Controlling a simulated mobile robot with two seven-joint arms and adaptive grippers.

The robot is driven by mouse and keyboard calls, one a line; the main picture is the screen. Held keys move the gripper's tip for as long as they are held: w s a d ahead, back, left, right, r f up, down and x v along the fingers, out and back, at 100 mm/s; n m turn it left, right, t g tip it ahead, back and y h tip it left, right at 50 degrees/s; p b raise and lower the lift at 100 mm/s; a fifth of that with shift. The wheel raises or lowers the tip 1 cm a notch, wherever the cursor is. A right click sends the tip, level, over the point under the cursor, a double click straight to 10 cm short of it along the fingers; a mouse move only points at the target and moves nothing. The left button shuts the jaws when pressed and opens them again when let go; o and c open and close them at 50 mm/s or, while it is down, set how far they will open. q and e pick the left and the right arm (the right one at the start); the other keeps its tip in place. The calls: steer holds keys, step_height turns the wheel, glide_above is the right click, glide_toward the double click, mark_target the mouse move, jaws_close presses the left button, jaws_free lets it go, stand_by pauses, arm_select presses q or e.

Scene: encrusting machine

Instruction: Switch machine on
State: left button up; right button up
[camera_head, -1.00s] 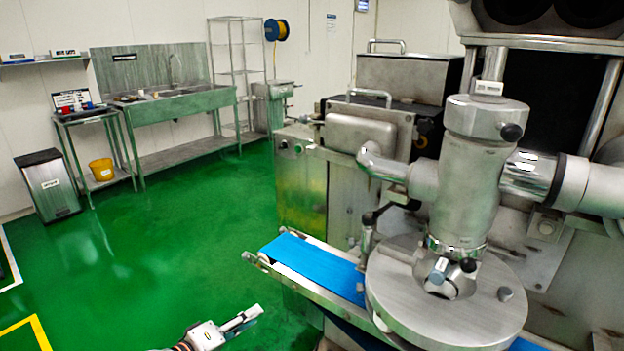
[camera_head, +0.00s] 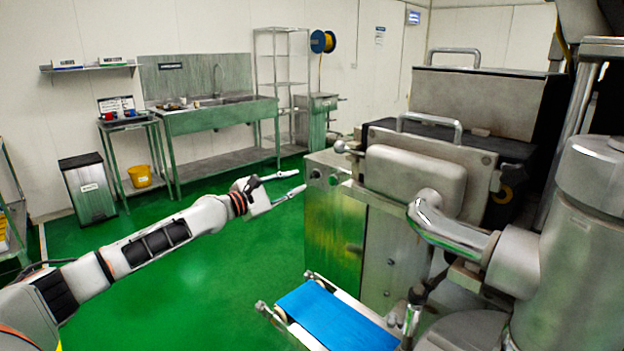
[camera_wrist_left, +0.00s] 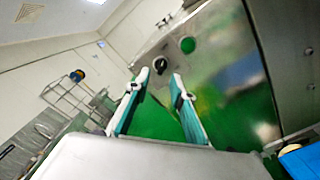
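The steel encrusting machine (camera_head: 335,232) stands at the right in the head view, with a blue conveyor belt (camera_head: 335,318) at its front. On the upper left of its cabinet are two small round controls: a dark one (camera_head: 315,174) and another one (camera_head: 333,180). My right gripper is not visible.
A sink table (camera_head: 220,116), a side table with a yellow bucket (camera_head: 140,176) and a bin (camera_head: 88,188) stand along the back wall. Green floor is clear between them and the machine. The machine's large pipe and cylinder (camera_head: 575,240) fill the right side.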

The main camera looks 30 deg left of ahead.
mark_target(312, 176)
arm_select(q)
steer(key=x, duration=0.2)
steer(key=b+x, duration=0.1)
steer(key=x, duration=0.1)
steer(key=shift+f, duration=0.25)
steer(key=shift+b+x, duration=0.35)
steer(key=shift+x, duration=0.55)
steer(key=shift+r, duration=0.15)
jaws_close()
